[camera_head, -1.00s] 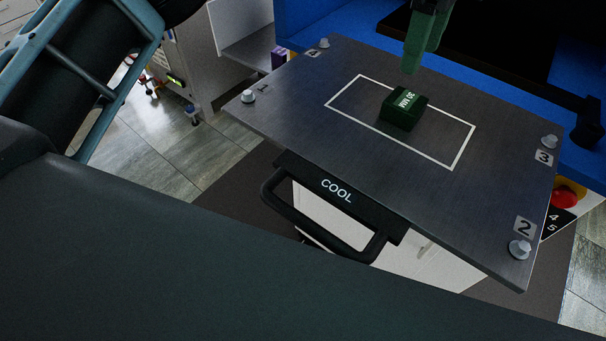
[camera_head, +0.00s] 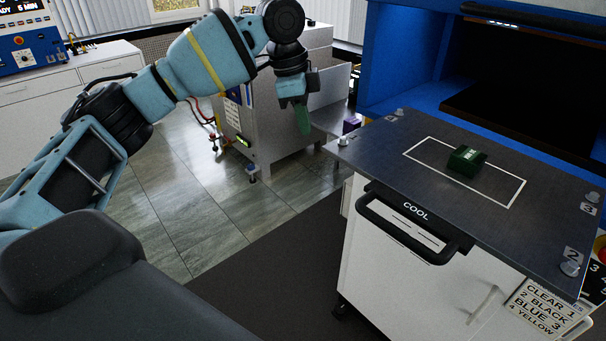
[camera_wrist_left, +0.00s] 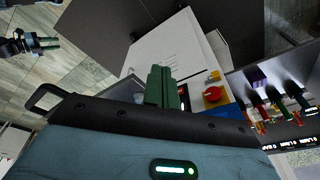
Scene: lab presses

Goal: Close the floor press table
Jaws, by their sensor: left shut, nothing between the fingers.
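The press table is a dark metal plate (camera_head: 380,150) with a white outlined rectangle. It sticks out from the blue press (camera_head: 385,50). A small green block (camera_head: 466,160) rests inside the outline. A black loop handle (camera_head: 405,238) marked COOL is on the plate's front edge. My left gripper (camera_head: 303,120) is raised to the left of the plate, apart from plate and handle. Its green fingers (camera_wrist_left: 162,88) are shut with nothing between them. Another gripper with green fingers (camera_wrist_left: 44,43), apparently my right one, is small at the left of the wrist view; its opening is unclear.
A white cabinet (camera_head: 375,270) stands under the plate. A grey machine (camera_head: 265,120) stands behind my left gripper, with a small purple box (camera_head: 351,125) near the plate's back left corner. The tiled floor (camera_head: 215,200) left of the plate is clear.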

